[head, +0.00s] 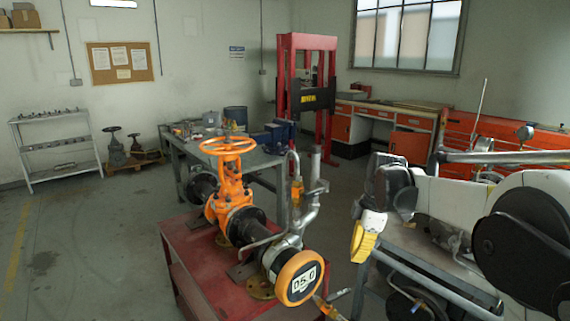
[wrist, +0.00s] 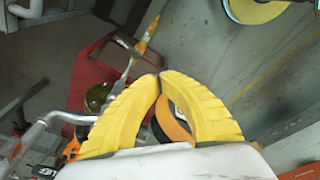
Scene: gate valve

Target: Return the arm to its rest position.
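My gripper (head: 360,248) hangs at the right of the red bench in the head view, fingers pointing down. In the wrist view its two yellow fingers meet at the tips (wrist: 160,77), with nothing visible held between them. My arm reaches in from the right edge of the head view. The orange gate valve (head: 228,200) with its handwheel (head: 228,146) stands left of my gripper, clearly apart from it. An orange-rimmed round gauge (head: 300,278) is at the near end of the pipe; part of its rim (wrist: 172,122) shows behind the fingers in the wrist view.
The red bench (head: 195,255) carries the valve and a bent grey pipe (head: 308,205) rising near my gripper. A grey workbench (head: 250,160) and a red press frame (head: 287,70) stand behind. A metal-framed table (head: 420,278) is below my arm. Open floor (head: 90,250) lies at left.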

